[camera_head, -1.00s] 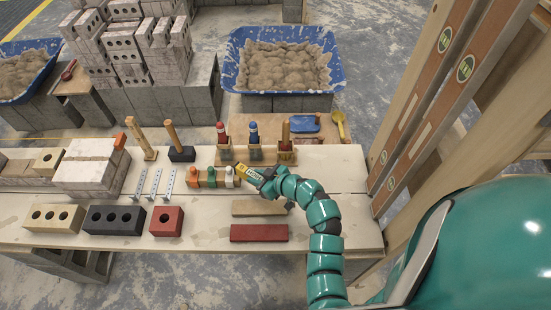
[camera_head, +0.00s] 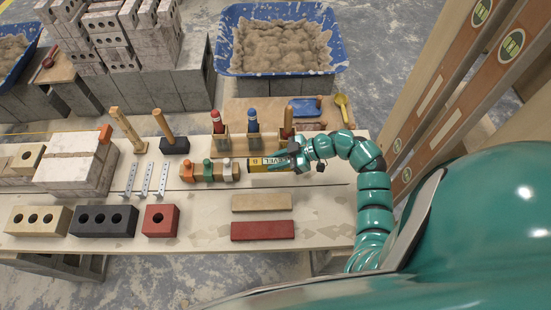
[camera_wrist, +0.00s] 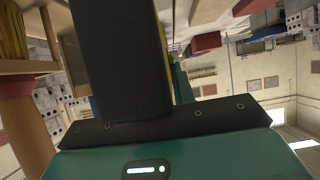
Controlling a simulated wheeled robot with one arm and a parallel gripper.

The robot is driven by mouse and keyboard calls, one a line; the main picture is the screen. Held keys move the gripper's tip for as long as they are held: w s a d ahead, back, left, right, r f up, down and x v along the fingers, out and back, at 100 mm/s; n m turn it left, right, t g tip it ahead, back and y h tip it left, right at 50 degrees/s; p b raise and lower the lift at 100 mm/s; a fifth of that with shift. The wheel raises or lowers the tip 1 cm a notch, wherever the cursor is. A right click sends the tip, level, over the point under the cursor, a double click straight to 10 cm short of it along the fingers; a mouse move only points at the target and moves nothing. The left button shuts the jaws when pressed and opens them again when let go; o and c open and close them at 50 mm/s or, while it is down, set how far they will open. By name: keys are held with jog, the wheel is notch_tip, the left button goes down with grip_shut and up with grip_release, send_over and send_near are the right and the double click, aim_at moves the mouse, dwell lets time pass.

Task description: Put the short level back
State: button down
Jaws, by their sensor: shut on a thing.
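The short level (camera_head: 266,164) is a small yellow bar with a dark lettered label. My gripper (camera_head: 292,160) is shut on its right end in the head view. In the wrist view a dark finger of my gripper (camera_wrist: 122,60) fills the middle, and the level cannot be made out.
Long brown boards with green labels (camera_head: 465,100) lean at the right. A blue mortar tub (camera_head: 278,65) stands behind.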

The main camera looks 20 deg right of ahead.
jog(key=shift+f+b, duration=0.5)
jog(key=shift+f, duration=1)
notch_tip(320, 180, down, 2)
jog(key=shift+f+b, duration=0.15)
jog(key=shift+b, duration=1.1)
jog(key=shift+f+b, duration=0.45)
jog(key=shift+b, duration=0.15)
jog(key=c, duration=1.1)
grip_release()
jog(key=shift+r, duration=0.1)
